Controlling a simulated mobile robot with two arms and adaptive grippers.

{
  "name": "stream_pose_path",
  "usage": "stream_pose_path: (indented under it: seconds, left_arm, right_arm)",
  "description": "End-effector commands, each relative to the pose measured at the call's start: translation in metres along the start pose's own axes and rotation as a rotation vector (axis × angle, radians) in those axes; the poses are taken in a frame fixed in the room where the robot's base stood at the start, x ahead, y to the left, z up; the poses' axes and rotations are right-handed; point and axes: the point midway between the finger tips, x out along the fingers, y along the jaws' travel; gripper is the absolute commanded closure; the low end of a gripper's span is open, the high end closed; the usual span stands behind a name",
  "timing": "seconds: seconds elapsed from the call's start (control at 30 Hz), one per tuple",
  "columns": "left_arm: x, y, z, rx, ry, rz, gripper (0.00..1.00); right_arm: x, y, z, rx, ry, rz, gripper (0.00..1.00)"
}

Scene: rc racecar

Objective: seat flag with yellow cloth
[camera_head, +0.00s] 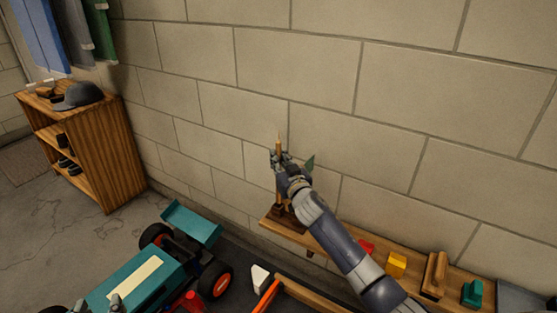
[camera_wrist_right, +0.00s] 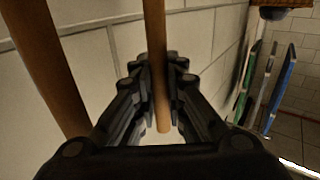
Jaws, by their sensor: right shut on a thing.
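My right gripper (camera_head: 279,160) is shut on a thin upright wooden pole (camera_head: 278,142), whose tip stands above the fingers. In the right wrist view the held pole (camera_wrist_right: 156,50) runs between the fingers, and its lower end shows beyond them. No yellow cloth shows. A green pennant (camera_head: 309,163) sticks out just right of the gripper. A dark brown stand (camera_head: 290,221) is on the wall shelf below the gripper; the hand and arm partly hide it. A second pole (camera_wrist_right: 45,70) is at the left in the wrist view.
The wall shelf (camera_head: 325,244) carries a red block (camera_head: 367,247), a yellow block (camera_head: 397,263), a wooden-handled tool (camera_head: 435,273) and a green thing (camera_head: 472,293). A teal racecar (camera_head: 120,285) is at the lower left. A wooden cabinet (camera_head: 110,160) stands against the wall.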

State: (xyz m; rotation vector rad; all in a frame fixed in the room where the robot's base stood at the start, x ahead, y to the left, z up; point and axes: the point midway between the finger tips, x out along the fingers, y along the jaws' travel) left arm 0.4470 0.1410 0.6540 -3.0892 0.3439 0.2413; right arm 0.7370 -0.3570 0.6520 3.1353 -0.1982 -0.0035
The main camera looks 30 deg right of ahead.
Motion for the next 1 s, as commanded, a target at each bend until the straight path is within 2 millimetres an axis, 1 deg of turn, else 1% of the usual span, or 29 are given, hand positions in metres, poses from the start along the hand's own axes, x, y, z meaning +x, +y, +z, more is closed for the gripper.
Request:
stream_pose_path:
  seconds: [0.27,0.6,1.0]
  left_arm:
    - [0.0,0.0,0.002,0.0,-0.016,0.001,0.6]
    - [-0.002,0.0,0.013,-0.001,-0.064,0.0,0.6]
    - [-0.002,-0.001,0.012,0.0,-0.06,-0.002,0.6]
  right_arm:
    - [0.0,0.0,-0.001,0.002,0.001,0.0,1.0]
    - [0.0,0.0,0.0,0.001,0.0,0.0,1.0]
    - [0.0,0.0,0.0,0.0,0.0,0.0,1.0]
